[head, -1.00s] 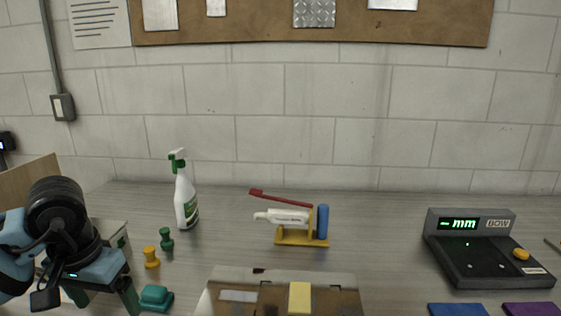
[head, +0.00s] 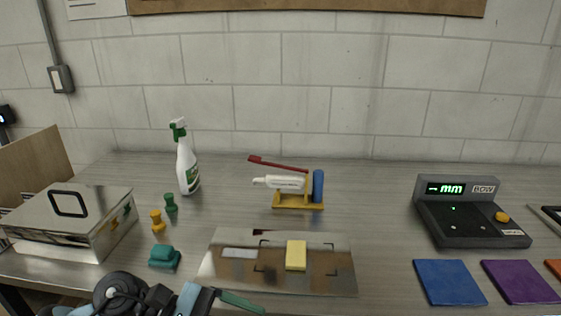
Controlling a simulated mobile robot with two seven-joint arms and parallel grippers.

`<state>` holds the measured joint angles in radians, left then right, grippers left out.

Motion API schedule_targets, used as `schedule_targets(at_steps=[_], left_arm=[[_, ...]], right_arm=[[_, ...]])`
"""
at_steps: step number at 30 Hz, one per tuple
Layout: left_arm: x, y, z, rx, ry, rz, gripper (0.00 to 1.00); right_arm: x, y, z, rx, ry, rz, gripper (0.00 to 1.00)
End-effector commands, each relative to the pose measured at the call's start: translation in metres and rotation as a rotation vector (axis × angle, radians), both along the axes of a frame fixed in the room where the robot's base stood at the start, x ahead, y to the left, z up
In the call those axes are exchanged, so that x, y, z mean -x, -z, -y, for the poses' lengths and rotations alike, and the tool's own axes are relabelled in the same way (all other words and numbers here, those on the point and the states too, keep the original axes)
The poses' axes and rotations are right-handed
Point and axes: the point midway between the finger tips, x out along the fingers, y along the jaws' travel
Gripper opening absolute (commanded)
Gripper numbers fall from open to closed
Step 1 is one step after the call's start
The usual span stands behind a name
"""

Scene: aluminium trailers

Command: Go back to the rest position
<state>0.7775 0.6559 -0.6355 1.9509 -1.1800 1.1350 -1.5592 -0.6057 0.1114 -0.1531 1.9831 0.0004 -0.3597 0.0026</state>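My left gripper (head: 240,302) is at the bottom edge of the head view, just in front of a metal plate (head: 335,278). One green finger shows, pointing right. The other finger is hidden or out of frame, so I cannot tell whether it is open or shut. Nothing is seen held in it. My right gripper is not in view.
A shiny metal box (head: 105,232) stands at the left. A yellow block (head: 296,255) lies on the plate. A teal block (head: 164,257), two small pegs, a spray bottle (head: 187,165), a toothbrush stand (head: 298,206) and a display device (head: 470,235) stand around. Coloured tiles (head: 449,282) lie at right.

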Motion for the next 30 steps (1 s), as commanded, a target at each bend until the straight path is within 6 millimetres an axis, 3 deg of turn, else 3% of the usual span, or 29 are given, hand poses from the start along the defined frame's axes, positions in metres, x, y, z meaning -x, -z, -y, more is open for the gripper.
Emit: schedule_targets(at_steps=[5,11,17,20,23,24,30], left_arm=[[0.003,-0.013,0.019,0.302,-0.211,-0.54,0.85],[-0.014,0.0,0.004,0.628,-0.422,-1.203,0.85],[-0.022,0.059,-0.037,0.977,-0.6,-1.887,0.85],[-0.012,0.105,-0.061,1.177,-0.674,-2.223,0.85],[0.013,0.156,-0.084,1.406,-0.739,-2.544,0.85],[0.027,0.177,-0.093,-1.496,0.755,2.643,0.85],[0.111,0.261,-0.123,-1.332,0.54,2.034,0.85]], right_arm=[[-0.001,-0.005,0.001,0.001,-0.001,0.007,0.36],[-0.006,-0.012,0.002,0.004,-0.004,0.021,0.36],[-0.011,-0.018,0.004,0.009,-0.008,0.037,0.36],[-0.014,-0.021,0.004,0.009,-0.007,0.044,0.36],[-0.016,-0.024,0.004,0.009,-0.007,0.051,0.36],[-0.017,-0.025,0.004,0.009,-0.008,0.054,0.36],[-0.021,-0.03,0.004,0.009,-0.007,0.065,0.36]])
